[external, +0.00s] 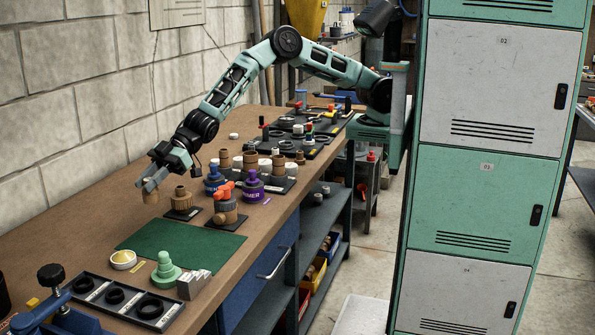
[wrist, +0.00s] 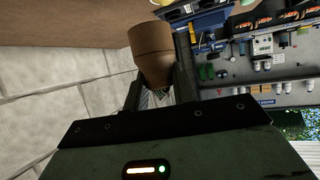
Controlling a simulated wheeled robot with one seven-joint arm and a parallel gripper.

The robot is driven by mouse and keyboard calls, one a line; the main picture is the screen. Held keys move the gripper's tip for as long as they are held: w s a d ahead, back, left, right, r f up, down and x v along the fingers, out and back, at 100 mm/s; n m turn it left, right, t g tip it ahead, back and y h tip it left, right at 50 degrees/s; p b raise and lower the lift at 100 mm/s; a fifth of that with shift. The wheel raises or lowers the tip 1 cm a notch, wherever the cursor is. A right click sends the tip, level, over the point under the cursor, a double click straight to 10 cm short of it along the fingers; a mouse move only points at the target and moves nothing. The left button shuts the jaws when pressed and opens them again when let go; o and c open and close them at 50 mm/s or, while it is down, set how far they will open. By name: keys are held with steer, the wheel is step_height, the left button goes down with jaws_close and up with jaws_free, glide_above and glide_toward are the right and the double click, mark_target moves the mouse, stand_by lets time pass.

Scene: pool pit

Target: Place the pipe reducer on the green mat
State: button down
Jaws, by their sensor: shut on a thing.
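My gripper (external: 152,182) is shut on a brown pipe reducer (external: 150,194), which is held above the bench at the left, behind the green mat. In the wrist view the pipe reducer (wrist: 152,48) sits between the two dark fingers; it has a wide end and a tapered narrower end. The green mat (external: 180,243) lies flat on the bench, nearer the camera than my gripper. The mat's visible surface is bare.
A brown fitting (external: 181,201) stands on a dark plate right of my gripper. A green stepped part (external: 165,270), yellow-topped tin (external: 123,259) and black tray (external: 125,300) lie in front.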

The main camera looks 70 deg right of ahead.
steer(key=shift+s+a+f+p, duration=0.1)
steer(key=shift+f+p, duration=0.3)
steer(key=shift+f, duration=2.1)
steer(key=shift+s+a+f+p, duration=0.1)
steer(key=shift+f+p, duration=0.25)
steer(key=shift+f, duration=2.1)
steer(key=shift+f, duration=0.15)
steer(key=c, duration=1.2)
jaws_free()
steer(key=shift+o, duration=0.2)
steer(key=shift+r, duration=0.2)
steer(key=b+v, duration=0.2)
steer(key=v, duration=1)
